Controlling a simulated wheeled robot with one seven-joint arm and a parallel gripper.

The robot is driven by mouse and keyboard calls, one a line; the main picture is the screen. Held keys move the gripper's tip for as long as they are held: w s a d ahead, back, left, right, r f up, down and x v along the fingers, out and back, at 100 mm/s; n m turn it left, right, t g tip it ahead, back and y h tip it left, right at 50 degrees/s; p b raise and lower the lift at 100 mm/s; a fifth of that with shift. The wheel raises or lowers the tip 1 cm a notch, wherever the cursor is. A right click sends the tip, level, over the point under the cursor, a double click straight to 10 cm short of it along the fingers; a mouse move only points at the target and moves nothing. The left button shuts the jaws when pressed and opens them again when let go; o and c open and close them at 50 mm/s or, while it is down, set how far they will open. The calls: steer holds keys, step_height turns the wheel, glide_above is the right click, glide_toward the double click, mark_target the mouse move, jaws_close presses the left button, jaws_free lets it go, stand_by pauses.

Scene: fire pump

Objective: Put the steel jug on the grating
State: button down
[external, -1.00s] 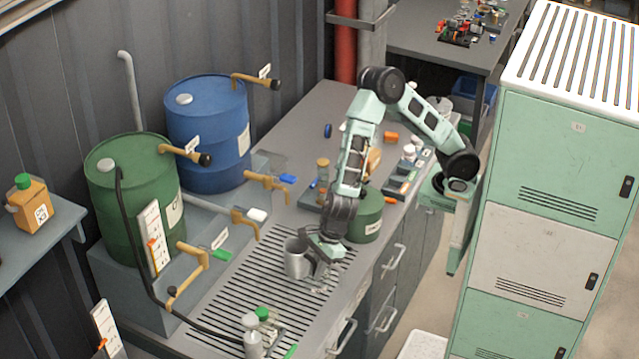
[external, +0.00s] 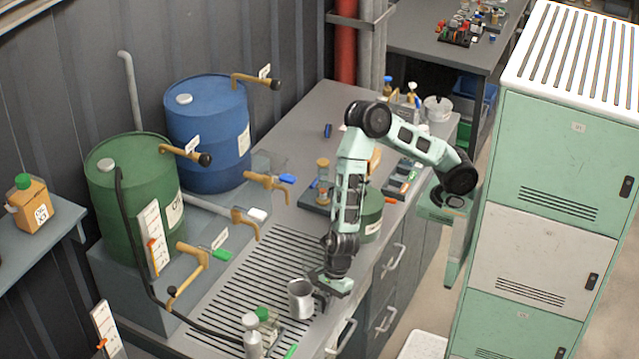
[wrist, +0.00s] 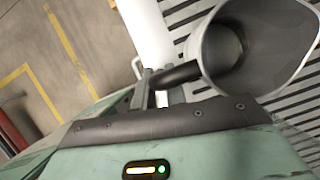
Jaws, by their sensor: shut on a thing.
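The steel jug (external: 300,298) is a grey metal jug over the slotted grating (external: 272,262) set in the bench top. In the wrist view the jug (wrist: 215,50) shows its open mouth, with slots of the grating (wrist: 185,12) behind it. My gripper (external: 322,292) is at the right side of the jug. In the wrist view my gripper (wrist: 155,85) is shut on the jug's dark handle (wrist: 178,75). The jug looks upright or nearly so. I cannot tell whether its bottom touches the grating.
A bottle (external: 252,335) and a green-capped bottle (external: 266,322) stand close to the jug's left. A green drum (external: 135,200) and a blue drum (external: 208,130) with taps stand behind the grating. A green canister (external: 370,215) stands behind my arm. The grating's middle is clear.

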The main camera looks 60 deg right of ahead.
steer(key=shift+f, duration=0.7)
steer(key=shift+f, duration=0.2)
steer(key=c, duration=1.4)
jaws_free()
steer(key=shift+c, duration=0.2)
steer(key=shift+r, duration=0.1)
steer(key=shift+r, duration=0.35)
steer(key=p+v, duration=0.4)
steer(key=v, duration=0.7)
steer(key=shift+d+r, duration=0.15)
steer(key=shift+d, duration=0.1)
